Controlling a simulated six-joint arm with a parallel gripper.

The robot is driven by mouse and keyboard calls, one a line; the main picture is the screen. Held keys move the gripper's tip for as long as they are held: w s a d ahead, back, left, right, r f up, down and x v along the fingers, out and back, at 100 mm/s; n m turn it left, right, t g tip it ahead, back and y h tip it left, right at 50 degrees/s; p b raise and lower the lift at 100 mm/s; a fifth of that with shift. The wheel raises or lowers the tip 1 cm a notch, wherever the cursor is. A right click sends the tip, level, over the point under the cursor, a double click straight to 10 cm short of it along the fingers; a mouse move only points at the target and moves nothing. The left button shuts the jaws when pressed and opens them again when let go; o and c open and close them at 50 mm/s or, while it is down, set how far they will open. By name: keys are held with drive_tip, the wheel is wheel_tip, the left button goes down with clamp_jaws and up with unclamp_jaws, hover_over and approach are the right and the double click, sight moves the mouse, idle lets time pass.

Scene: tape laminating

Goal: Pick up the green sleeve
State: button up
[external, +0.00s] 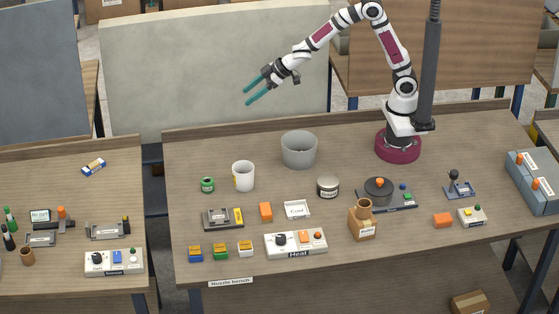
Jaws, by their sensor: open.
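A small green ring-like piece (207,185), which looks like the green sleeve, stands on the main bench at the left, beside a white cup. My gripper (246,97) has two teal fingers, spread apart with nothing between them. It is raised above the back of the bench, up and to the right of the green piece in the picture, well clear of it. The green piece is in full view.
The white cup (243,176) stands close to the right of the green piece, with a grey bucket (299,150) further right. A grey device (222,218) and several small coloured blocks lie in front. The bench (185,150) is clear behind and left of the green piece.

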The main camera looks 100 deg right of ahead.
drive_tip(key=w+a+f+n+t+y, duration=0.2)
drive_tip(key=w+f+n+y, duration=0.1)
drive_tip(key=w+f, duration=0.25)
drive_tip(key=n+g+y, duration=0.1)
drive_tip(key=n+y, duration=0.4)
drive_tip(key=y, duration=0.2)
approach(211, 177)
drive_tip(key=shift+y, duration=0.3)
drive_tip(key=x, duration=1)
drive_tip(key=shift+d+f, duration=0.1)
drive_tip(key=shift+f, duration=0.1)
clamp_jaws()
